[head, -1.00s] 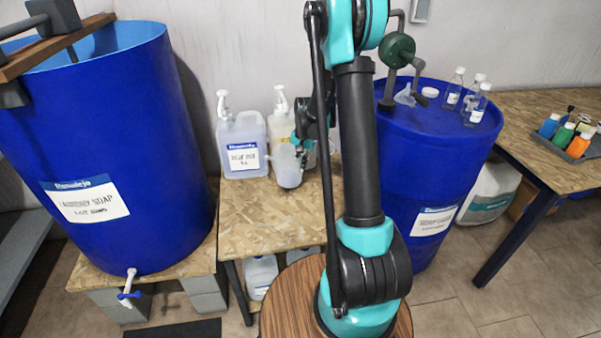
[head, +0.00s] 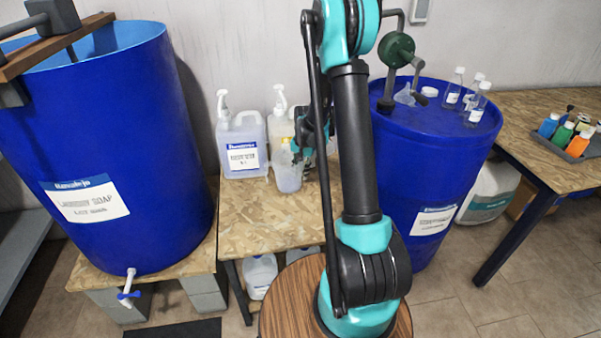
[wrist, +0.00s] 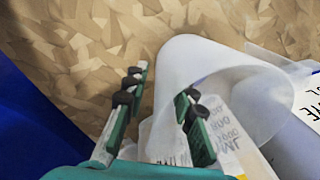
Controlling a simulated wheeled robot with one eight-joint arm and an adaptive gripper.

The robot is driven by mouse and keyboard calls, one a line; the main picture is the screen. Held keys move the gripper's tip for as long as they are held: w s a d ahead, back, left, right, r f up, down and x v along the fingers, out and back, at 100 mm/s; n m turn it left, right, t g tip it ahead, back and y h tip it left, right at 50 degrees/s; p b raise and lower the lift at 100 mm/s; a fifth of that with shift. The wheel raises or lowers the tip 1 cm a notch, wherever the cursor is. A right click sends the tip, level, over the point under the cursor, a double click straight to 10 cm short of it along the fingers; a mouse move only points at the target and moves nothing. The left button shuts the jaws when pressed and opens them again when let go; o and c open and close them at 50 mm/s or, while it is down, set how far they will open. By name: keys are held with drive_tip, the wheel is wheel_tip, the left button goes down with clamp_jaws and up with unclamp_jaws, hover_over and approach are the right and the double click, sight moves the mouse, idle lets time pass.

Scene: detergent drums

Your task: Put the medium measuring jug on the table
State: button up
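The medium measuring jug (head: 288,172) is translucent and pale, with printed volume marks. In the head view it looks upright on the wooden table (head: 275,222), in front of the white pump containers. My gripper (head: 303,148) is beside its upper right side, partly hidden by my arm. In the wrist view the jug (wrist: 238,100) fills the right half. My gripper (wrist: 164,85) has its fingers apart, with tabletop showing between the left finger and the jug. The right finger overlaps the jug's side; whether it touches is unclear.
Two pump containers (head: 242,147) stand at the table's back. A large blue drum (head: 110,150) is on the left and another blue drum (head: 425,165) on the right. The front of the table is clear. Bottles in a tray (head: 566,142) stand on the far-right table.

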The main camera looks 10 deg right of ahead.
wheel_tip(320, 180, up, 12)
drive_tip(key=s+d+n+t, duration=0.1)
drive_tip(key=s+n+t, duration=0.2)
drive_tip(key=s, duration=2.5)
drive_tip(key=n, duration=0.3)
drive_tip(key=shift+s+d+f+n+t+h, duration=0.2)
drive_tip(key=shift+s+f+n+t+h, duration=0.1)
drive_tip(key=shift+f+h, duration=0.1)
